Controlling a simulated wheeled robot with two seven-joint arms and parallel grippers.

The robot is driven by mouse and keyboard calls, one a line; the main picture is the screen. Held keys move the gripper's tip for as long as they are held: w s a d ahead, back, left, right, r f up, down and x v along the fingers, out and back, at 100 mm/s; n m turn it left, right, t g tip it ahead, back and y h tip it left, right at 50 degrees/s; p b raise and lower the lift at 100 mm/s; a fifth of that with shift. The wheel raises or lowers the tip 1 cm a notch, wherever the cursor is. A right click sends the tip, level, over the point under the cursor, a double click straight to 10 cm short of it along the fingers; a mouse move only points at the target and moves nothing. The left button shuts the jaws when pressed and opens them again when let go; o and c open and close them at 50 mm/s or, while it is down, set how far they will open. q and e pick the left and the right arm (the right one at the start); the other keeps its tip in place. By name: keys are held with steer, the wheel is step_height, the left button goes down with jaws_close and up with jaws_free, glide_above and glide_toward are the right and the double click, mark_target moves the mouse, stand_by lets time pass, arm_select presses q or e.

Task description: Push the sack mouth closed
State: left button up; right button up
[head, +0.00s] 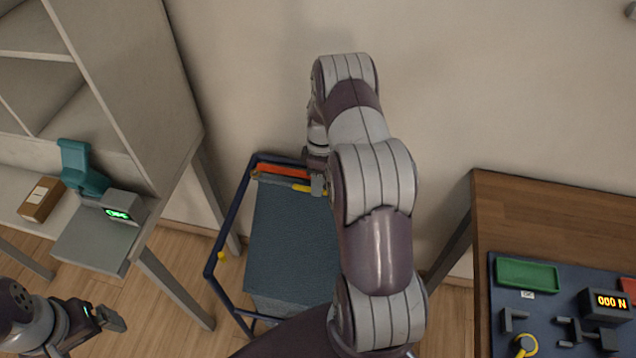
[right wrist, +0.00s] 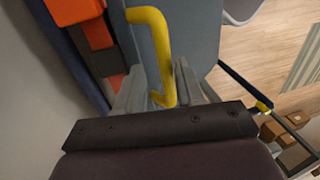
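The blue-grey sack (head: 290,238) hangs in a dark blue tube frame (head: 229,222) in the middle of the head view. Orange bars (head: 283,170) run along its far edge, and they show at the top left of the right wrist view (right wrist: 82,12). A bent yellow handle (head: 301,188) is beside them. My right gripper (right wrist: 163,88) has its fingers on both sides of the yellow handle (right wrist: 158,40) and appears shut on it. My right arm hides the sack's right side. My left gripper (head: 112,318) is low at the left, away from the sack; its finger gap is unclear.
A grey shelf unit (head: 130,110) stands at the left with a teal device and a lit display (head: 119,213). A wooden table (head: 540,215) at the right holds a dark mat, a green tray (head: 527,273) and a display reading 000 N (head: 607,303). The wall is close behind the frame.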

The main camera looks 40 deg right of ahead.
steer(key=shift+f, duration=0.1)
step_height(320, 180, up, 12)
steer(key=w+d+p, duration=0.1)
steer(key=d+p, duration=0.1)
steer(key=p, duration=0.1)
steer(key=shift+w+r, duration=0.25)
steer(key=shift+w, duration=0.05)
stand_by(0.4)
